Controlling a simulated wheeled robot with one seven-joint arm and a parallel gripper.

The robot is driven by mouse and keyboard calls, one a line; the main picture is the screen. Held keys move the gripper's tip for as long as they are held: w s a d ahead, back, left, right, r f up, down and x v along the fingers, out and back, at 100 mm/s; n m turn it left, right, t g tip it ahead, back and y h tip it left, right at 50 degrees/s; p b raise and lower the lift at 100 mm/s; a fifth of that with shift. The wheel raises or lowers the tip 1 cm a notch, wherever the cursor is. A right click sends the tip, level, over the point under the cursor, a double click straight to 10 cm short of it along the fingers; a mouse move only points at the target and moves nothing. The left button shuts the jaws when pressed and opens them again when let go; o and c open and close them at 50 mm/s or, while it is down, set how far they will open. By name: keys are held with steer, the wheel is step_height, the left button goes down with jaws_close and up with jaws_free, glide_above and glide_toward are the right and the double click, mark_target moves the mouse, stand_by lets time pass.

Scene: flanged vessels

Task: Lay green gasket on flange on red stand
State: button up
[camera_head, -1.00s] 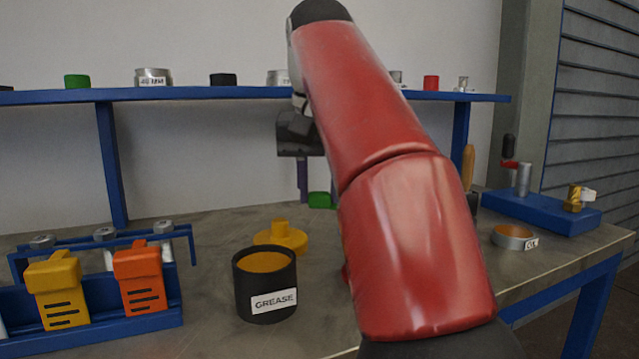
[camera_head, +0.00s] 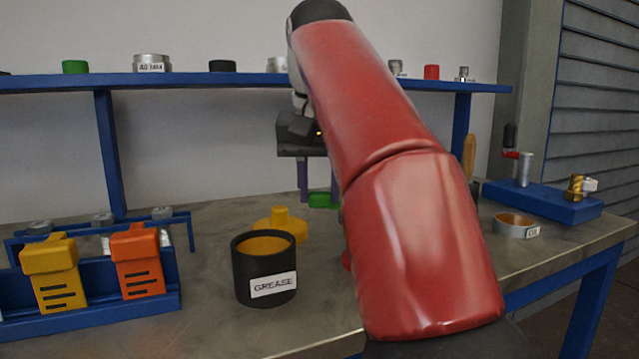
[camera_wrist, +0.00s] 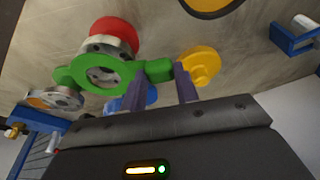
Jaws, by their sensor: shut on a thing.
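My gripper (camera_wrist: 161,78), with purple fingers, is shut on the green gasket (camera_wrist: 75,76) by a side tab. The gasket is a flat ring with tabs on opposite sides. In the wrist view the ring overlaps the near part of the grey flange (camera_wrist: 108,44) by the red stand (camera_wrist: 117,28). Grey metal shows through its hole; I cannot tell whether they touch. In the head view my gripper (camera_head: 318,192) and the gasket (camera_head: 320,200) are low over the table, partly behind my red arm. The arm hides most of the red stand there.
A yellow stand (camera_head: 280,222) is close beside my gripper. The black grease pot (camera_head: 265,280) stands in front of it. A blue rack (camera_head: 90,295) is at left; an oil tin (camera_head: 514,226) and blue block (camera_head: 545,203) are at right. A blue shelf (camera_head: 180,79) runs behind.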

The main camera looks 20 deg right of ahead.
steer(key=shift+f+b, duration=0.8)
steer(key=shift+f, duration=0.3)
steer(key=o, duration=0.9)
steer(key=shift+r, duration=0.1)
steer(key=shift+o, duration=0.2)
steer(key=shift+r, duration=0.1)
